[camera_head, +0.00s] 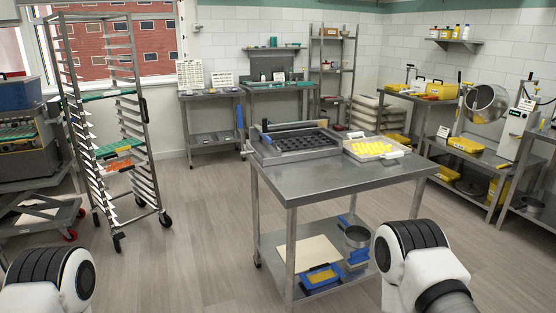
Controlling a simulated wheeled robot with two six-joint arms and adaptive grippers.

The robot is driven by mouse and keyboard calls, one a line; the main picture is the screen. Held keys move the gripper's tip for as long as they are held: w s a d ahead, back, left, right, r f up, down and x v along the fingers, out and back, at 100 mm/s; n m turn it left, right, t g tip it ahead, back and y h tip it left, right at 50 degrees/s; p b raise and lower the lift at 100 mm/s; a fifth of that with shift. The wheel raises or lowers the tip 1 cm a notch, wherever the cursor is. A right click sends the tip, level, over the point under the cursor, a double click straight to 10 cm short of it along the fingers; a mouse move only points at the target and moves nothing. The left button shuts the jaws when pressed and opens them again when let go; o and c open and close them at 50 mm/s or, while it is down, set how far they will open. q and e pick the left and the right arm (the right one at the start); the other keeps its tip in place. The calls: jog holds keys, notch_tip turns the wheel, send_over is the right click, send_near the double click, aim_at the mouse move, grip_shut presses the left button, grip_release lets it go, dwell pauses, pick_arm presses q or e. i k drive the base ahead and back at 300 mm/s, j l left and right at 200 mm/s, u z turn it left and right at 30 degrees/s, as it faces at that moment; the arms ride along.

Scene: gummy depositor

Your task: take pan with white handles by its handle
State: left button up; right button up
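The pan with white handles (362,156) appears to be the pale shallow tray at the back right of the steel table (325,181). It holds several yellow pieces. One white handle (392,155) shows at its front right side; another white part shows at its back left. My two arms show only as white and black links at the bottom left and bottom right corners. Neither gripper is in view, and both arm links are apart from the pan.
A metal frame with a dark mould (303,141) stands just left of the pan. The table's front part is bare. A tall tray rack (113,120) stands at the left, and work benches line the back and right walls. Open floor (195,220) lies between rack and table.

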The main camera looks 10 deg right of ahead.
aim_at(365, 148)
jog(key=i+l+z, duration=0.1)
jog(key=i+l, duration=0.2)
jog(key=i, duration=0.15)
jog(key=i+l+z, duration=0.1)
jog(key=i+l, duration=0.2)
jog(key=i, duration=0.15)
jog(key=i+l+z, duration=0.1)
jog(key=i, duration=0.35)
jog(key=l, duration=0.1)
